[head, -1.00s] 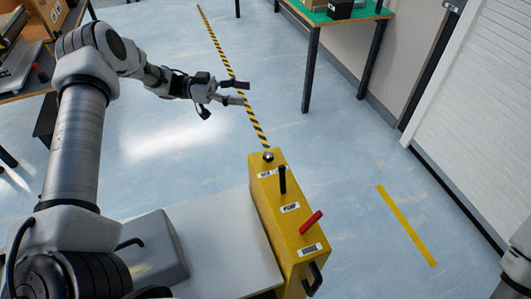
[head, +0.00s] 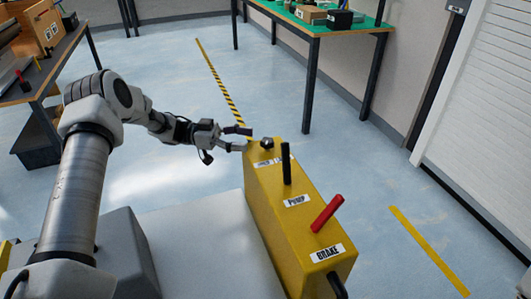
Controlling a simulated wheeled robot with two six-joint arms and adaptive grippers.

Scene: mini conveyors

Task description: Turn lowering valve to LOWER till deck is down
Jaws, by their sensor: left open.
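The lowering valve is a small dark knob (head: 267,144) on the far end of the yellow control box (head: 262,210). A small white label (head: 264,162), too small to read surely, sits just below it. My left gripper (head: 246,139) is open, its fingertips just left of the knob. I cannot tell whether they touch it. A black lever (head: 286,165) stands upright by the PUMP label, and a red lever (head: 327,213) leans by the BRAKE label. The deck (head: 195,245) is a flat pale surface left of the box. My right gripper is not in view.
A green-topped table (head: 320,27) with boxes stands at the back right. Another workbench (head: 45,65) is at the far left. Open blue floor with striped tape (head: 222,85) lies beyond the box. A white shutter (head: 480,120) closes the right side.

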